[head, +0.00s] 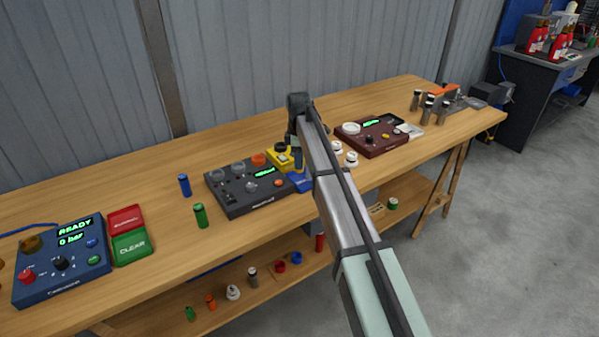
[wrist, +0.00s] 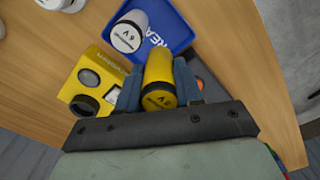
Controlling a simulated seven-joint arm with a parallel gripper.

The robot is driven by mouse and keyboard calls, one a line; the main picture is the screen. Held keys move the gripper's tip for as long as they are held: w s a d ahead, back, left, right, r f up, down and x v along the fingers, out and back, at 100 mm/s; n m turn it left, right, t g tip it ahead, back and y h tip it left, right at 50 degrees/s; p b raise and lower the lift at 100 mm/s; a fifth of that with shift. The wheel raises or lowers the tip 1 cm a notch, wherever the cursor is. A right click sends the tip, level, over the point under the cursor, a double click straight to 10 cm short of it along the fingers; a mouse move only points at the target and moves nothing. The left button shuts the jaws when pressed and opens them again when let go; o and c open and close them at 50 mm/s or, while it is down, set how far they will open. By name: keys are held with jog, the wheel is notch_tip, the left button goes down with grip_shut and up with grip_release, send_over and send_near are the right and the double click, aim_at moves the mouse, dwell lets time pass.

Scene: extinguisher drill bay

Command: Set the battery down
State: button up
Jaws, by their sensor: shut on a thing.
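My gripper (wrist: 159,86) is shut on a yellow battery (wrist: 160,70), with one finger on each side and a marked round end facing the wrist camera. In the wrist view a blue tray (wrist: 183,38) with white lettering lies just beyond, holding a white-ended cylinder (wrist: 126,36). A yellow tester (wrist: 88,85) with two round sockets sits left of the battery. In the head view my arm partly covers the gripper (head: 297,165), the yellow tester (head: 283,158) and the blue tray (head: 302,185). I cannot tell whether the held battery touches anything beneath it.
A dark grey panel (head: 235,200) with knobs stands left of the tray. A blue cylinder (head: 184,185) and a green cylinder (head: 200,215) stand on the wooden bench (head: 150,220). A maroon panel (head: 372,138) and white-topped pieces (head: 351,158) are to the right.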

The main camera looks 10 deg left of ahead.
aim_at(299, 171)
jog(key=shift+f, duration=2.6)
jog(key=shift+f, duration=0.15)
jog(key=o, duration=1.1)
notch_tip(299, 171, up, 12)
jog(key=shift+r, duration=0.2)
